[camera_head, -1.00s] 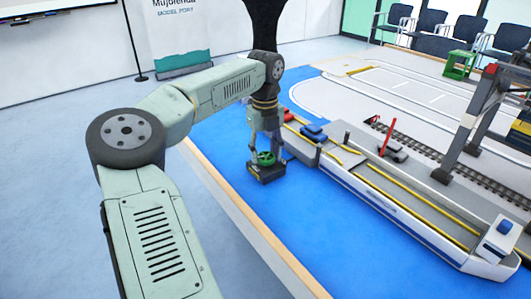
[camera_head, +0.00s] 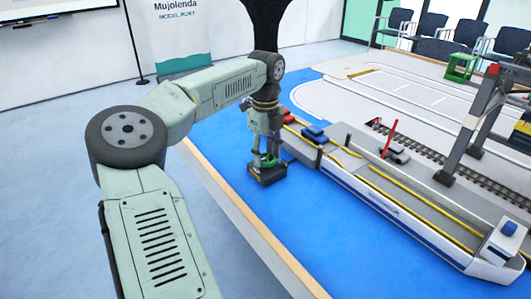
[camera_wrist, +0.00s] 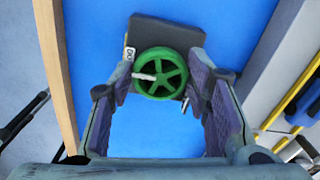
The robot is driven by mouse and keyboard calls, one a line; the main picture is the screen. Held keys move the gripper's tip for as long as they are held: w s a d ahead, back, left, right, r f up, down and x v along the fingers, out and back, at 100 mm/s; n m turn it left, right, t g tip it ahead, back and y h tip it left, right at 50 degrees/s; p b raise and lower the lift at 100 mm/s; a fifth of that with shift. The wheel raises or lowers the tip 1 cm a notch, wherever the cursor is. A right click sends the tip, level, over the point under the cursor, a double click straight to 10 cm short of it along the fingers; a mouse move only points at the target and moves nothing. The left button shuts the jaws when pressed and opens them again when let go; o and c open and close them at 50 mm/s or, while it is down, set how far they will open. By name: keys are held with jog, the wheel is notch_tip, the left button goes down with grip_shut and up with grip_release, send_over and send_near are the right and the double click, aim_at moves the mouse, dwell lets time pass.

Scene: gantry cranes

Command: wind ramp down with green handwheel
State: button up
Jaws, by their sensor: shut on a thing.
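The green handwheel (camera_wrist: 176,76) has several spokes and a pale crank knob. It sits on a dark box (camera_wrist: 170,32) on the blue surface. In the head view the handwheel (camera_head: 268,160) is small and partly hidden by my gripper. My gripper (camera_wrist: 158,82) points down over it, its two fingers shut on the wheel's rim from left and right. The white vessel (camera_head: 400,218) with yellow deck lines lies to the right. A grey deck section at its near left end may be the ramp, but its angle is unclear.
A blue car (camera_head: 314,134) and a red car (camera_head: 288,117) stand near the vessel's left end. A red pole (camera_head: 389,138) and a crane leg (camera_head: 463,125) rise farther right. The table's wooden edge (camera_head: 215,187) runs close left of the wheel. Blue surface in front is clear.

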aim_at(265, 156)
jog(key=o, duration=1.2)
jog(key=shift+c, duration=0.2)
notch_tip(265, 156, up, 12)
